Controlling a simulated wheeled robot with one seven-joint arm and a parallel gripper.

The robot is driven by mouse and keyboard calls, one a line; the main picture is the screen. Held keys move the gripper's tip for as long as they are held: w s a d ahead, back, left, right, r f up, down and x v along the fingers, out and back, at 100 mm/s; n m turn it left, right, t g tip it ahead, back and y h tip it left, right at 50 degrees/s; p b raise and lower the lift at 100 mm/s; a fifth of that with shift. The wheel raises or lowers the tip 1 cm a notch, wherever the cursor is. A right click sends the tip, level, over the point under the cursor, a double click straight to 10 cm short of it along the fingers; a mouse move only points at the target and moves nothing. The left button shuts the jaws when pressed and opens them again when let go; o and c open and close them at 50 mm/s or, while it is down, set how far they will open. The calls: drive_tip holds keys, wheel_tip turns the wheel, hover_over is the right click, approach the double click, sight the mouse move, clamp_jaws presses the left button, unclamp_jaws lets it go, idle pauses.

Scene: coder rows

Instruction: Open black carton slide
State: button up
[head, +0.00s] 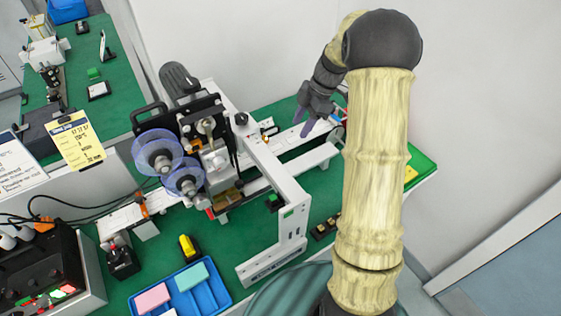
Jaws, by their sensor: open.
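My gripper (303,126) is open and empty, with dark purple fingers pointing down and left. It hangs over the far right end of the coder machine's white rail, close to small parts there. I cannot tell whether it touches them. The coder machine (270,165) has a white frame, black plates and two clear purple reels (157,153). I cannot clearly pick out the black carton slide; my gripper and arm may cover it.
A blue tray (223,298) with pink and green blocks lies at the front. A yellow and black item (188,248) is behind it. A control box (40,265) with cables stands at left. Bare green bench (250,232) shows under the machine; a white wall rises behind.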

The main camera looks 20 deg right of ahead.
drive_tip(key=p+x, duration=0.3)
drive_tip(key=x, duration=1.3)
drive_tip(key=shift+w+a+f, duration=0.1)
drive_tip(key=shift+w+f, duration=0.05)
drive_tip(key=shift+f, duration=0.1)
clamp_jaws()
